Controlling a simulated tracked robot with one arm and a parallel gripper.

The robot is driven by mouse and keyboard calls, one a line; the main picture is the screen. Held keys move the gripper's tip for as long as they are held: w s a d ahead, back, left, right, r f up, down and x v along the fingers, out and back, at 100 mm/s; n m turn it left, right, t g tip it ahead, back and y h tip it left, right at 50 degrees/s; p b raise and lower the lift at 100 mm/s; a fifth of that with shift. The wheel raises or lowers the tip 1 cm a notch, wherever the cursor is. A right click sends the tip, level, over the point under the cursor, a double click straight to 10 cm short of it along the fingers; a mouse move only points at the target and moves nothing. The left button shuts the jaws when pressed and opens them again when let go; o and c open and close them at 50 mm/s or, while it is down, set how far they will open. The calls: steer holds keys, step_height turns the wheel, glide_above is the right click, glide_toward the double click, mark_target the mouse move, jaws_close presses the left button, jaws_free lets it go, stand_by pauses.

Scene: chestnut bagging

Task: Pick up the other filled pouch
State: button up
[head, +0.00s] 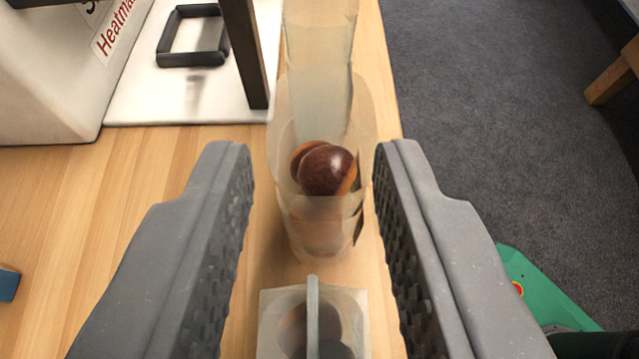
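A translucent pouch (320,222) with brown chestnuts (327,170) in it stands upright on the wooden table. My gripper (310,160) is open, with one grey finger on each side of this pouch. The right finger is very close to the pouch; I cannot tell whether it touches. The left finger is apart from it. A second translucent container (272,310) with dark round contents is nearer, at the bottom edge, between the fingers and partly cut off. Another translucent pouch (320,40) stands behind the middle one; its contents do not show clearly.
A white machine (45,90) labelled "Heatma..." with a white base plate (140,100) and a dark upright bar (243,50) stands at the upper left. The table (150,180) ends right of the pouches, above a grey carpet (490,110). A blue object (8,284) lies at the left edge.

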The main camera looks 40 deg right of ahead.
mark_target(321, 138)
steer(key=x, duration=0.2)
steer(key=b+x, duration=0.1)
steer(key=x, duration=0.1)
steer(key=shift+d+f, duration=0.15)
steer(key=shift+f, duration=0.3)
jaws_close()
steer(key=shift+r, duration=0.15)
